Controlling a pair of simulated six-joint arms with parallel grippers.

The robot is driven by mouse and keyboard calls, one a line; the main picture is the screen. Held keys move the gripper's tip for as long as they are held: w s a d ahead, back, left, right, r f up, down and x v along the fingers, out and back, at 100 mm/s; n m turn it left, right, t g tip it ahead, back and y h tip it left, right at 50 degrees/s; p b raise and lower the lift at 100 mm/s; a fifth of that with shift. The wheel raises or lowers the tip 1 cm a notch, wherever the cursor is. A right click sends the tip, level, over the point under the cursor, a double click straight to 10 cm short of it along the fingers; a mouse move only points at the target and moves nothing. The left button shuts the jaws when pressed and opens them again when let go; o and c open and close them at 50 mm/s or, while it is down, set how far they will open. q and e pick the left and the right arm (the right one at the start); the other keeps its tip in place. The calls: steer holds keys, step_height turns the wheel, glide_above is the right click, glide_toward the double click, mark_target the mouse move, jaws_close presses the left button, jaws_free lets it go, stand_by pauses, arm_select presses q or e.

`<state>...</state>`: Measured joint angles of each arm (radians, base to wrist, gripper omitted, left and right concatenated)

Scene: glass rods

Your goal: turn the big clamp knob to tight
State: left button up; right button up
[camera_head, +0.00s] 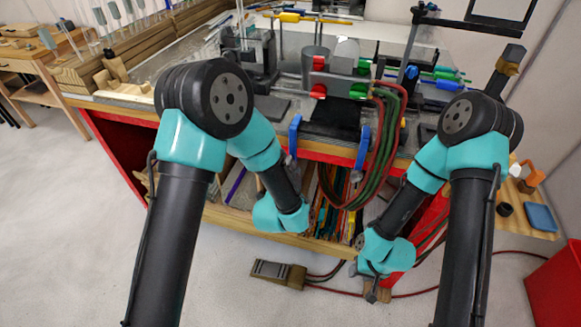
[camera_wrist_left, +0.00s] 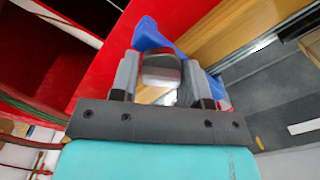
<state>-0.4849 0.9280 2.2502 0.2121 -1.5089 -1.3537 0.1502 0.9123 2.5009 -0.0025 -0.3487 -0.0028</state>
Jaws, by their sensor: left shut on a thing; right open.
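In the left wrist view, my left gripper (camera_wrist_left: 162,85) has its two grey fingers on either side of a rounded grey clamp knob (camera_wrist_left: 162,68) and is shut on it. The blue clamp (camera_wrist_left: 150,35) shows just beyond. In the head view, one blue clamp (camera_head: 294,136) hangs on the bench front edge near my left wrist, and a second blue clamp (camera_head: 363,147) hangs farther right. My left fingers are hard to make out there. My right gripper (camera_head: 378,291) is low, near the floor in front of the bench; it is open, its fingers small and partly hidden. The knob's tightness cannot be told.
Red and green hoses (camera_head: 380,150) loop down from the bench between the right clamp and my right arm. A foot pedal (camera_head: 278,273) lies on the floor with hoses. A shelf of coloured rods (camera_head: 330,190) is below the bench. A red bin (camera_head: 556,295) stands at right.

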stand_by(0.3)
arm_select(q)
steer(key=o, duration=0.8)
steer(key=shift+s, duration=0.15)
